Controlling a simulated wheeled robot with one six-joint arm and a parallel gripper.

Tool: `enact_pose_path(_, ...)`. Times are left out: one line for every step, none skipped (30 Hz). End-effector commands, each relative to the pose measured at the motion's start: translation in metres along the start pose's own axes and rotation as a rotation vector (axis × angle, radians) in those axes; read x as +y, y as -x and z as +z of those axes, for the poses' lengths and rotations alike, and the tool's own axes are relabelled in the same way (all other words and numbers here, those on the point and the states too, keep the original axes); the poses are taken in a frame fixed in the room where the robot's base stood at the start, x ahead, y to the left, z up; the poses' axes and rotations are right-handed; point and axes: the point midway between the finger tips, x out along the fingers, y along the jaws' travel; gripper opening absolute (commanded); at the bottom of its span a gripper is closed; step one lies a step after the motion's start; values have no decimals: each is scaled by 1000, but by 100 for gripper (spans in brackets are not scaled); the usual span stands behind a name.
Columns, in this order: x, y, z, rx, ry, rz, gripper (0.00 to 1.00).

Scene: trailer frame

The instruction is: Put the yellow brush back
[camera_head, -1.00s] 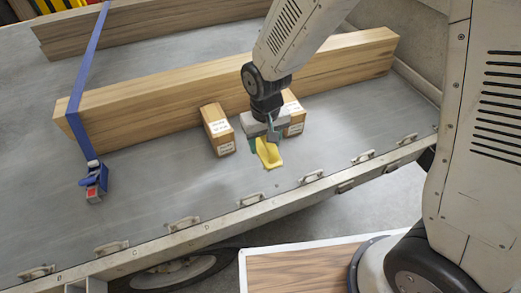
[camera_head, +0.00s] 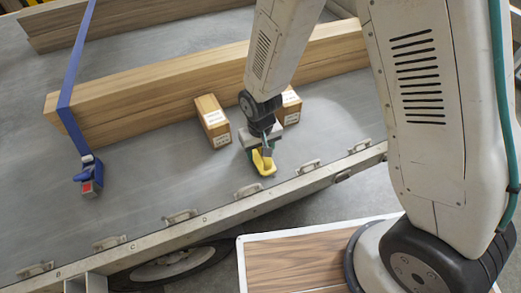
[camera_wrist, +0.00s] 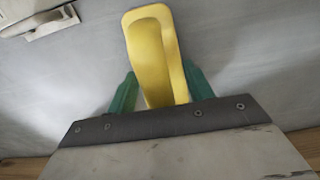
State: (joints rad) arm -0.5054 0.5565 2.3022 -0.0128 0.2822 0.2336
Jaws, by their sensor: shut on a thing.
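The yellow brush (camera_head: 263,163) is held in my gripper (camera_head: 257,154) above the grey trailer bed, near its front rail. In the wrist view the yellow piece (camera_wrist: 153,55) is a long, rounded, scooped shape standing between the two green fingers of my gripper (camera_wrist: 156,92). The fingers are shut on it. Its lower end is hidden behind the dark plate of my gripper, and I see no bristles. I cannot tell whether its tip touches the bed.
Two cardboard boxes, one on the left (camera_head: 212,121) and one on the right (camera_head: 291,103), stand by a long wooden beam (camera_head: 150,98). A blue strap (camera_head: 75,65) with a buckle crosses the beam. The front rail (camera_head: 215,212) carries several metal handles. Open bed lies left of my gripper.

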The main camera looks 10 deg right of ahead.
Motion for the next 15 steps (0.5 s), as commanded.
enact_pose_path(0, 0, 0, 0, 0, 0, 23)
enact_pose_path(0, 0, 0, 0, 0, 0, 23)
enact_pose_path(0, -1, 0, 0, 0, 0, 23)
enact_pose_path(0, -1, 0, -1, 0, 0, 23)
enact_pose_path(0, -2, 0, -1, 0, 0, 23)
enact_pose_path(0, -3, 0, -1, 0, 0, 55)
enact_pose_path(0, -3, 0, -1, 0, 0, 63)
enact_pose_path(0, -3, 0, -1, 0, 0, 71)
enact_pose_path(0, -3, 0, -1, 0, 0, 74)
enact_pose_path(0, -3, 0, -1, 0, 0, 74)
enact_pose_path(0, -3, 0, -1, 0, 0, 74)
enact_pose_path(0, -3, 0, -1, 0, 0, 74)
enact_pose_path(0, -3, 0, -1, 0, 0, 74)
enact_pose_path(0, -3, 0, -1, 0, 0, 74)
enact_pose_path(0, -3, 0, -1, 0, 0, 74)
